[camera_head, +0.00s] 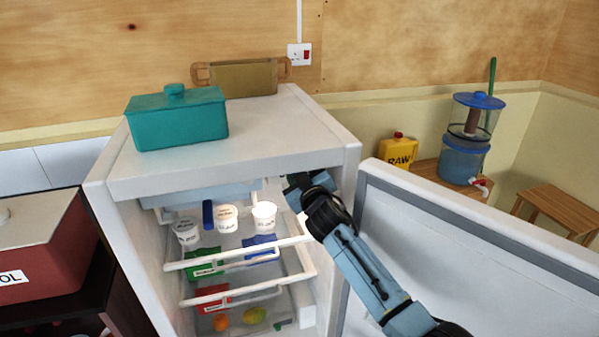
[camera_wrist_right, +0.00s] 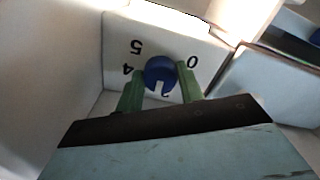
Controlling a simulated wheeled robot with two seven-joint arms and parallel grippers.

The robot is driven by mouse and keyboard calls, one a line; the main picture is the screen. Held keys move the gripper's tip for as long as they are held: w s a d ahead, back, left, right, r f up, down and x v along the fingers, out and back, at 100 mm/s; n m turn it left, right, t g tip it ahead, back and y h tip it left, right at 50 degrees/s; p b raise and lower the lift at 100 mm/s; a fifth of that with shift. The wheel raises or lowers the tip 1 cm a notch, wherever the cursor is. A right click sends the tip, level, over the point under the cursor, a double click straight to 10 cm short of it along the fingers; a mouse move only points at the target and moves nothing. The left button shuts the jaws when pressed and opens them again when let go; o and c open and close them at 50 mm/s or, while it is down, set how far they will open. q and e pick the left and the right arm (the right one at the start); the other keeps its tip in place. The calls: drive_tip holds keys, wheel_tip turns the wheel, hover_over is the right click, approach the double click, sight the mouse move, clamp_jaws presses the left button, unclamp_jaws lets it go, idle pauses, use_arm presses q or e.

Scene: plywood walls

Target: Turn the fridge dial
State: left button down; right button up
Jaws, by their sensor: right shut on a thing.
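The fridge (camera_head: 226,174) stands open, its door (camera_head: 470,265) swung out to the right. My right arm reaches into the upper right of the fridge, and my right gripper (camera_head: 298,186) is by the inner wall under the top. In the right wrist view the round blue dial (camera_wrist_right: 159,73) sits on a white panel (camera_wrist_right: 120,40) marked with the digits 5, 4 and 0. The green fingers of my right gripper (camera_wrist_right: 160,90) are on both sides of the dial, shut on it. A notch shows at the dial's lower edge. My left gripper is not in view.
Shelves with white rails (camera_head: 238,253) hold several white tubs (camera_head: 264,215), green, blue and red packs and fruit. A teal box (camera_head: 178,118) stands on the fridge top. The open door is close to the right of my arm. A red box (camera_head: 40,250) is at left.

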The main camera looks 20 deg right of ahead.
drive_tip(key=shift+n, duration=0.6)
drive_tip(key=o, duration=1)
drive_tip(key=s, duration=1.3)
drive_tip(key=shift+s+d+p, duration=0.2)
drive_tip(key=shift+d+p, duration=0.05)
drive_tip(key=shift+p, duration=0.1)
